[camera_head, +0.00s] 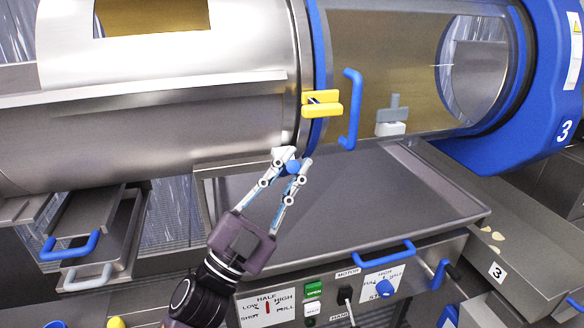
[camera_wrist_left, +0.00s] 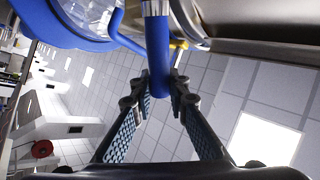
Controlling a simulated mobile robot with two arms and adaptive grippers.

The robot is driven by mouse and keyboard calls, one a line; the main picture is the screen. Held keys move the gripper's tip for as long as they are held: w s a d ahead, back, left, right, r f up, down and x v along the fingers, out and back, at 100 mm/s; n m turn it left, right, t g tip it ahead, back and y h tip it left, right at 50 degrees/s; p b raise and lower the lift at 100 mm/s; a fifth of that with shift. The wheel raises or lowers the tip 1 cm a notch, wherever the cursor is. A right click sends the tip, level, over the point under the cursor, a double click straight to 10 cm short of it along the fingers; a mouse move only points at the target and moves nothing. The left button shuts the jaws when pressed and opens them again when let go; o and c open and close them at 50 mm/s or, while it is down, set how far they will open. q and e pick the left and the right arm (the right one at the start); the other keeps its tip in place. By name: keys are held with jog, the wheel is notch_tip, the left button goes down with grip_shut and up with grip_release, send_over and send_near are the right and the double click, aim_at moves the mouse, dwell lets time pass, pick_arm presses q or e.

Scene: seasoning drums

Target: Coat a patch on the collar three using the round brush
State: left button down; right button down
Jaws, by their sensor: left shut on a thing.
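My left gripper (camera_head: 295,161) is below the front of the steel drum, near the blue door rim. It is shut on the round brush (camera_head: 293,167), of which only a small blue end shows in the head view. In the left wrist view, the brush's blue handle (camera_wrist_left: 158,52) stands between the fingers, with a metal band above it. Its bristles are out of view. A big blue collar (camera_head: 520,120) marked 3 is at the right, well apart from the gripper. My right gripper is not in view.
A yellow latch (camera_head: 321,104) and a blue door handle (camera_head: 351,110) stick out just above and right of the gripper. A bare steel tray (camera_head: 370,200) lies below. A grey and white tool (camera_head: 391,118) rests by the drum window. A control panel (camera_head: 330,300) is in front.

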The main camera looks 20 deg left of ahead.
pick_arm(q)
jog(key=shift+w+a, duration=0.3)
jog(key=shift+w, duration=0.15)
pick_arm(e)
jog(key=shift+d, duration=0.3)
pick_arm(q)
jog(key=shift+d, duration=0.15)
jog(key=shift+a, duration=0.2)
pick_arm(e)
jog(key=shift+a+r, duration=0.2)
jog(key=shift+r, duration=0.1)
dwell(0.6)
pick_arm(q)
jog(key=shift+p, duration=0.3)
jog(key=s+d, duration=0.3)
jog(key=s, duration=0.2)
jog(key=shift+d, duration=0.25)
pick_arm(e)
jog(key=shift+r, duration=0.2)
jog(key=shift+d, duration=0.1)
